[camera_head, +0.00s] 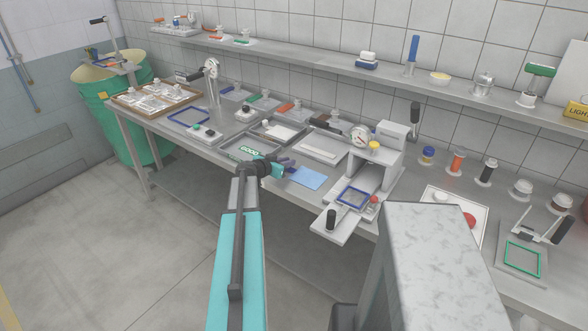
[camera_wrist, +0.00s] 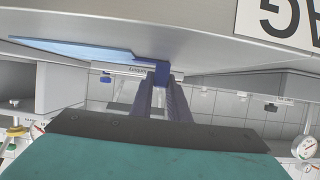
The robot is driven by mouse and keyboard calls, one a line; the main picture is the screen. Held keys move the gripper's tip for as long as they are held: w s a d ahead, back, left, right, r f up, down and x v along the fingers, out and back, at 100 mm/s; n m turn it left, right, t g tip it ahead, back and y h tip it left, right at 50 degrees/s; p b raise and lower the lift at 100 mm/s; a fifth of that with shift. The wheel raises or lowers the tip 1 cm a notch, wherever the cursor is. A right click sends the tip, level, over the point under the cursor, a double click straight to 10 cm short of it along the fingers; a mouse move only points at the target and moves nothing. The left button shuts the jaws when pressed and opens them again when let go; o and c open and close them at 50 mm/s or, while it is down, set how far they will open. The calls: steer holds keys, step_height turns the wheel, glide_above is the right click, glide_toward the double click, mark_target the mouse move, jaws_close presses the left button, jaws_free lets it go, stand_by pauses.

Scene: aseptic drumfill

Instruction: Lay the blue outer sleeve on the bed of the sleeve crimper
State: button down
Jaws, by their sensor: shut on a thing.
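The blue outer sleeve (camera_head: 307,179) is a flat, light blue piece at the front of the bench, just left of the press. My gripper (camera_head: 287,164) is shut on a darker blue part at its edge; the wrist view shows the sleeve (camera_wrist: 75,48) reaching left from the fingertips (camera_wrist: 160,75). I cannot tell whether the sleeve touches the bench. The likely sleeve crimper (camera_head: 392,150) is the grey press with a dial, to the right of my gripper. Its bed (camera_head: 337,208) has a blue-outlined rectangle and no sleeve on it.
A black-knobbed handle (camera_head: 331,219) stands at the front of the press, and a red knob (camera_head: 374,200) is beside the outline. Grey trays (camera_head: 320,147) lie behind my gripper. A green-outlined device (camera_head: 523,259) is far right. A shelf (camera_head: 330,62) runs above the bench.

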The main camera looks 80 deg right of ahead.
steer(key=shift+r, duration=0.1)
steer(key=shift+r+b, duration=1.45)
steer(key=shift+r, duration=3.45)
